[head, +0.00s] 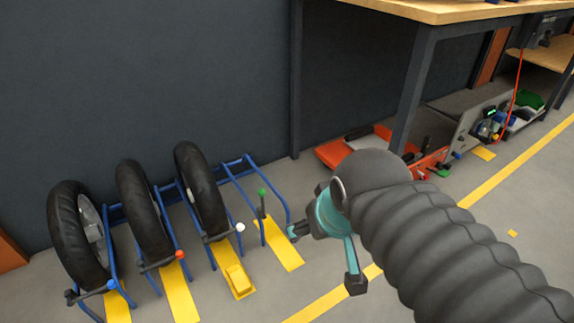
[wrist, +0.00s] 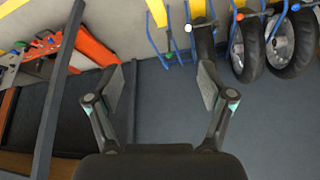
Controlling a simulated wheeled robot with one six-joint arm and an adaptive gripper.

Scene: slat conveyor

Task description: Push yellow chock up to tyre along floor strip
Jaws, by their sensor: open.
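The yellow chock (head: 237,279) lies on a yellow floor strip (head: 223,257) in the head view. It sits in front of the third black tyre (head: 201,193), the one with the white-knobbed lever, with a gap of strip between them. This tyre stands upright in the blue rack and also shows in the wrist view (wrist: 205,42). My gripper (head: 327,258) is open and empty, above the floor to the right of the chock and apart from it. Its spread fingers show in the wrist view (wrist: 160,85). I cannot make out the chock clearly in the wrist view.
Two more tyres (head: 80,235) (head: 140,212) stand in the blue rack (head: 235,172) to the left. The rack's right bay, with a green-knobbed lever (head: 262,203), is empty. A workbench (head: 450,10) and orange equipment (head: 340,150) stand at the right. Open floor lies in front.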

